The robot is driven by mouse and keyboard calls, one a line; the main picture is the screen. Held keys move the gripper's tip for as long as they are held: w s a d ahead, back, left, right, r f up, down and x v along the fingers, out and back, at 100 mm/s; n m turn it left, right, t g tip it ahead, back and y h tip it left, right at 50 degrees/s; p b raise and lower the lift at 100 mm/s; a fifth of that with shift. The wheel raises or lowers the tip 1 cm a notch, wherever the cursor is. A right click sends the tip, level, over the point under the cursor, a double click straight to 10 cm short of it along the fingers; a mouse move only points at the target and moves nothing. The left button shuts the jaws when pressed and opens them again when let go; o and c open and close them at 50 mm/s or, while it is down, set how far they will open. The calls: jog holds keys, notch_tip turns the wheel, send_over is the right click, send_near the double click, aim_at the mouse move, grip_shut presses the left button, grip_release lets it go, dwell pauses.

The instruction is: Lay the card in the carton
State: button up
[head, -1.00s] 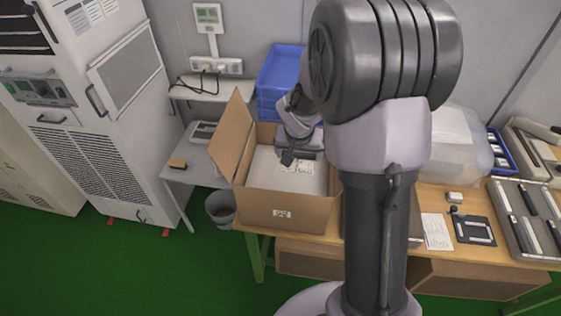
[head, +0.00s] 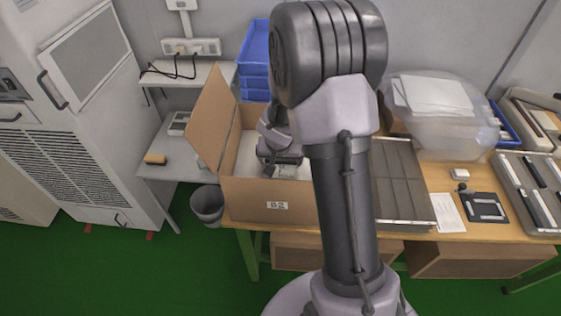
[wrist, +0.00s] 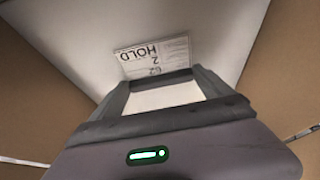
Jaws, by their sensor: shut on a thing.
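The open cardboard carton (head: 250,199) stands at the left end of the wooden table, with a "B2" label on its front and one flap raised at the left. Its inside bottom is pale. My gripper (head: 283,164) is inside the carton opening, partly hidden by my arm. In the wrist view my gripper (wrist: 161,78) is shut on the near edge of a white card (wrist: 150,52) with "HOLD" printed on it. The card is in front of the pale surface in the carton. I cannot tell whether it touches that surface.
A grey bin (head: 207,203) stands on the floor left of the table. Blue crates (head: 253,60) are stacked behind the carton. A grey divided tray (head: 400,190) is close on its right. A clear plastic bin (head: 440,140) and a tray of parts (head: 530,195) are further right.

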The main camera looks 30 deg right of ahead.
jog(key=shift+f, duration=0.2)
jog(key=o, duration=1.1)
jog(key=shift+c, duration=0.2)
jog(key=p+v, duration=0.5)
jog(key=v, duration=0.7)
notch_tip(320, 180, up, 9)
send_over(280, 177)
jog(key=s+a, duration=0.3)
jog(key=s, duration=0.1)
jog(key=s+a+r+n+t+y, duration=0.1)
jog(key=s+a+r+y, duration=0.1)
jog(key=s+a+r, duration=0.2)
jog(key=s+a+r+n+t+y, duration=0.1)
jog(key=s+a+r, duration=0.4)
jog(key=s+a, duration=0.5)
jog(key=shift+s+r+y, duration=0.25)
jog(key=shift+s+y, duration=0.45)
jog(key=shift+s, duration=0.45)
